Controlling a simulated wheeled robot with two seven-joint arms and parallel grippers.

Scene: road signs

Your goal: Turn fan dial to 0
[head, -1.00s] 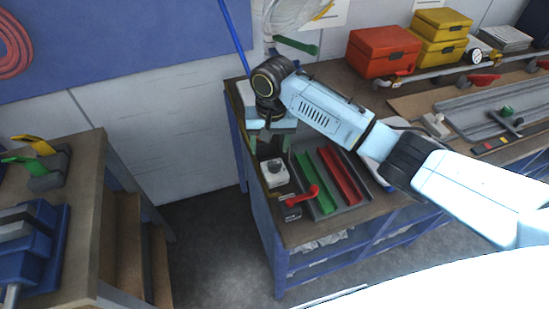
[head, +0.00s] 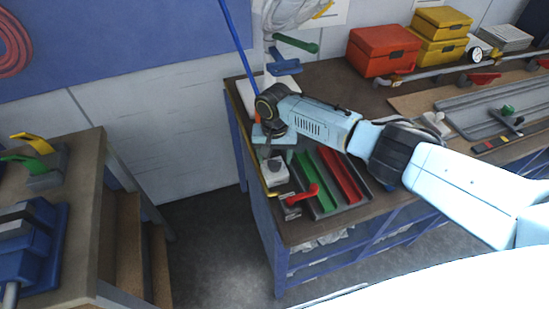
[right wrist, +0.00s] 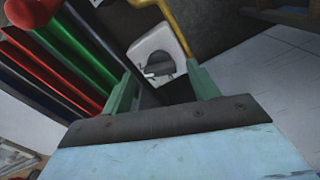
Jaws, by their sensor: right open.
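The fan dial (right wrist: 157,64) is a dark grey knob on a small white box. In the right wrist view it lies just beyond and between my fingertips, with a light mark at its lower left. In the head view the white dial box (head: 275,173) sits near the left end of the workbench, partly covered by my gripper. My right gripper (head: 278,157) is open above the box, its green fingers apart. In the right wrist view the open fingers (right wrist: 163,83) hold nothing, and I cannot tell whether they touch the knob. My left gripper is out of view.
A red-handled lever (head: 303,195) stands close to the dial, beside a tray with green (head: 316,180) and red (head: 342,176) channels. A yellow bent rod (right wrist: 196,30) passes near the dial. Red (head: 383,54) and yellow boxes stand farther back. Another bench (head: 85,165) is at left.

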